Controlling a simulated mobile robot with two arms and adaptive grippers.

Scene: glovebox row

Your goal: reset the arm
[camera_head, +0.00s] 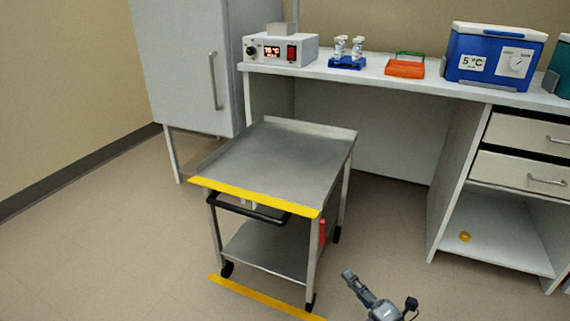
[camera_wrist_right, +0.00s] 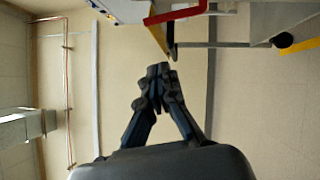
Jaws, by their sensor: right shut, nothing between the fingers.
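My right gripper (camera_head: 349,275) shows at the bottom of the head view, to the right of the steel cart and apart from it. In the right wrist view its dark fingers (camera_wrist_right: 158,72) meet at the tips, shut with nothing between them. My left gripper is not in the head view.
A steel cart (camera_head: 270,160) with a yellow front edge and black handle (camera_head: 250,211) stands on the floor. Behind it, a bench (camera_head: 375,75) holds a heater box, a blue vial rack, an orange tray and a blue cooler (camera_head: 490,57). Open floor (camera_head: 110,240) lies left.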

